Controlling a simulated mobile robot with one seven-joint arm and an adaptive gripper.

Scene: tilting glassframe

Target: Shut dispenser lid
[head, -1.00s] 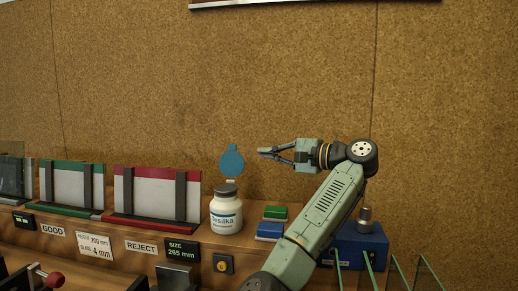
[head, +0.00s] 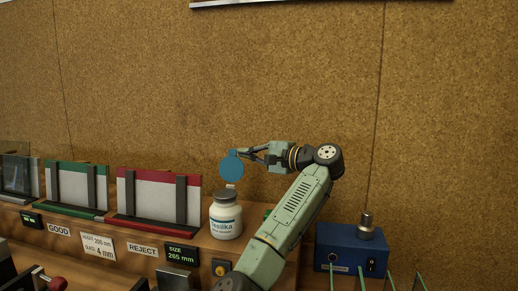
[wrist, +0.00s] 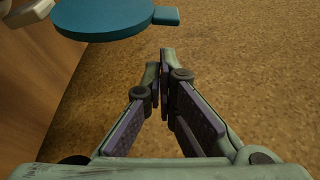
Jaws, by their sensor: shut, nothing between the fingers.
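The dispenser is a white bottle (head: 226,219) with a dark grey collar, standing on the wooden shelf. Its round blue lid (head: 231,170) stands open and upright above the collar, with a small tab at its top. My gripper (head: 239,154) is shut and empty, its fingertips at the height of the tab, just right of or overlapping it in the head view. In the wrist view the lid (wrist: 103,18) is at the top left, its tab (wrist: 166,15) pointing right. There the fingertips (wrist: 166,60) show apart from the tab in the picture; whether they touch cannot be told.
A red-framed rack (head: 158,206) and a green-framed rack (head: 77,188) stand left of the bottle. A blue box (head: 349,251) with a metal knob is at the right. A cork wall (head: 300,70) rises behind. My forearm hides the shelf right of the bottle.

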